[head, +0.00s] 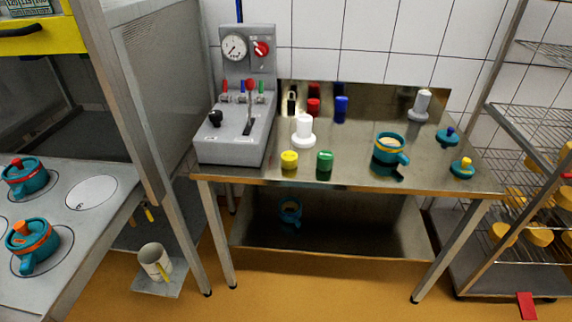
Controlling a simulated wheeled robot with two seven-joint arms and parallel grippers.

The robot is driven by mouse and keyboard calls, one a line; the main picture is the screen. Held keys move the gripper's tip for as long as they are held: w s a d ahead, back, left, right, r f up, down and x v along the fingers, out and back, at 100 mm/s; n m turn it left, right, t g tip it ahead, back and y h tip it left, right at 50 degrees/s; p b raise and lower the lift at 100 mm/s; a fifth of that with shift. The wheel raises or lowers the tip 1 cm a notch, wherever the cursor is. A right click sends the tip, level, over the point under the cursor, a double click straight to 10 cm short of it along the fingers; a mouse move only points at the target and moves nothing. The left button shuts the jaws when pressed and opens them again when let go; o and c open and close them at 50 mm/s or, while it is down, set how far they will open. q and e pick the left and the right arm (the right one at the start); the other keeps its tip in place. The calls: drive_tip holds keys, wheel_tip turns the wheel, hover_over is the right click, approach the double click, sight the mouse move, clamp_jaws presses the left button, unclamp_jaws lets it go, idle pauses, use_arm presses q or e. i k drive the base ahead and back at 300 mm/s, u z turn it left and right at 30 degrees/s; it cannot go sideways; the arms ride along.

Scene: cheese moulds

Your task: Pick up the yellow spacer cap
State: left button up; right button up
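The yellow spacer cap (290,159) is a small short cylinder. It stands upright on the steel table (350,178) near its front edge, just right of the grey control box. A green cap (325,161) stands a little to its right, apart from it. Nothing covers the yellow cap. Neither of my grippers shows in the head view.
The grey control box (237,140) with gauge and levers stands left of the cap. A white stepped piece (304,131) stands behind it. A teal mould (389,149) and teal lids (448,137) are at right. Red (314,107) and blue (341,107) pieces stand farther back.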

sight(288, 158)
drive_tip(key=u, duration=0.2)
drive_tip(key=i, duration=1.15)
drive_tip(key=z, duration=0.4)
